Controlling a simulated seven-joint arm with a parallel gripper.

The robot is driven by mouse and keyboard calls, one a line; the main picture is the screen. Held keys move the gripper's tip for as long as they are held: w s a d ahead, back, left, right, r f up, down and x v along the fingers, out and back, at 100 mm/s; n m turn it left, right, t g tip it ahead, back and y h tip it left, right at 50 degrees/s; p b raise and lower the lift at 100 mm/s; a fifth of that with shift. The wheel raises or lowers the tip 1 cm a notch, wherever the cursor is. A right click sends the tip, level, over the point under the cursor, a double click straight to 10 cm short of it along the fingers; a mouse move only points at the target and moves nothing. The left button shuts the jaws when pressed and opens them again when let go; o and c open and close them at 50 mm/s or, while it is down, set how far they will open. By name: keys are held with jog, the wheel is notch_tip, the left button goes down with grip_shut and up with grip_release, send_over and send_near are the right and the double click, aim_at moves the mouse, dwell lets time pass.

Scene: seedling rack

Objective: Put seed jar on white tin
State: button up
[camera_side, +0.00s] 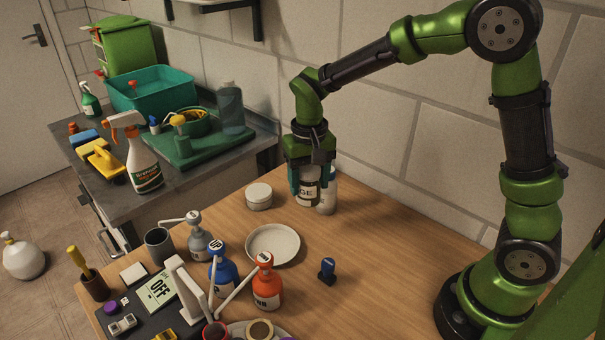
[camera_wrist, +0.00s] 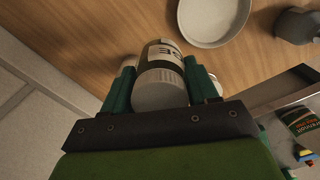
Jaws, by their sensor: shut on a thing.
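The seed jar (camera_side: 308,190) is a pale jar with a dark and white label, of which "GE" can be read. My gripper (camera_side: 309,182) is shut on it, one green finger on each side. In the wrist view the jar (camera_wrist: 161,62) stands between the fingers with its ribbed lid toward the camera. I cannot tell whether its base touches the table. The white tin (camera_side: 258,196) is a low round tin on the table, left of my gripper and apart from it. Its top is bare.
A white bottle (camera_side: 327,194) stands close to the right of the jar, partly hidden. A white plate (camera_side: 272,245) lies in front of the tin. The table's right part is clear.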

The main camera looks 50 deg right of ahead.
jog(key=w, duration=0.5)
jog(key=w+a, duration=0.1)
jog(key=w, duration=0.4)
jog(key=w+f, duration=0.1)
jog(key=w, duration=0.4)
jog(key=shift+w+a+f, duration=0.1)
jog(key=shift+w+a, duration=0.2)
jog(key=shift+w+f, duration=0.15)
jog(key=shift+f, duration=1.6)
jog(key=shift+f, duration=0.15)
jog(key=o, duration=1.1)
jog(key=shift+o, duration=0.2)
